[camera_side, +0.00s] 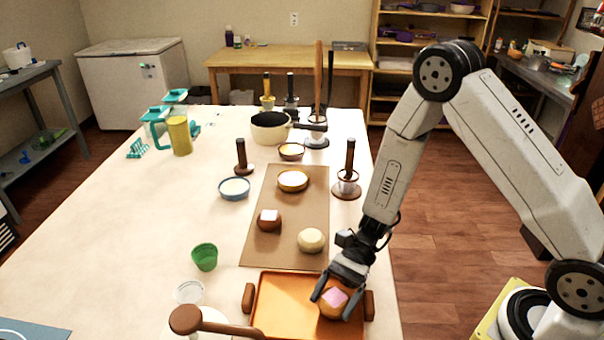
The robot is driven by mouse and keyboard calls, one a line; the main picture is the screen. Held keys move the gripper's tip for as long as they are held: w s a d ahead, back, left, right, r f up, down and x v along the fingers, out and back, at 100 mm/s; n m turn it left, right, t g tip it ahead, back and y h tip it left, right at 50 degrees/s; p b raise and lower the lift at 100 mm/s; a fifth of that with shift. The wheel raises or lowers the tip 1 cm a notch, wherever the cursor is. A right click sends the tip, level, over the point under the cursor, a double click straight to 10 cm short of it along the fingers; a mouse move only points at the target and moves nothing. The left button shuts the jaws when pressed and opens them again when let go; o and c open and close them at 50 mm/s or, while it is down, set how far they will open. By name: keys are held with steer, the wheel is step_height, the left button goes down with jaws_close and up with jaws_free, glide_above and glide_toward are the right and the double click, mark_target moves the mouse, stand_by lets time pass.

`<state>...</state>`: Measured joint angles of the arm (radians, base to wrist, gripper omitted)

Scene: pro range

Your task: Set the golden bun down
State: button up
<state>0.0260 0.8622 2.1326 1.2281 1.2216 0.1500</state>
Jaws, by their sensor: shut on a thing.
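My gripper (338,291) is over the right part of the orange tray (280,300) at the front of the table. It is shut on a golden-brown bun (331,309) with a pink patch on top. One dark finger shows on each side of the bun. The bun is within the tray's outline; I cannot tell whether its underside touches the tray floor.
On the brown board (265,195) behind the tray are a dark bun with a white top (269,222), a pale bun (311,240) and a round yellow-topped item (293,180). A wooden handle (215,326) crosses the tray's left front. The tray's left half looks clear.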

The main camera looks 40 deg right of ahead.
steer(key=shift+f, duration=0.2)
steer(key=o, duration=1)
steer(key=shift+r, duration=0.1)
steer(key=shift+w+d+r, duration=0.1)
steer(key=shift+d, duration=0.05)
steer(key=v, duration=1.1)
steer(key=shift+d+r, duration=0.1)
steer(key=shift+d, duration=0.2)
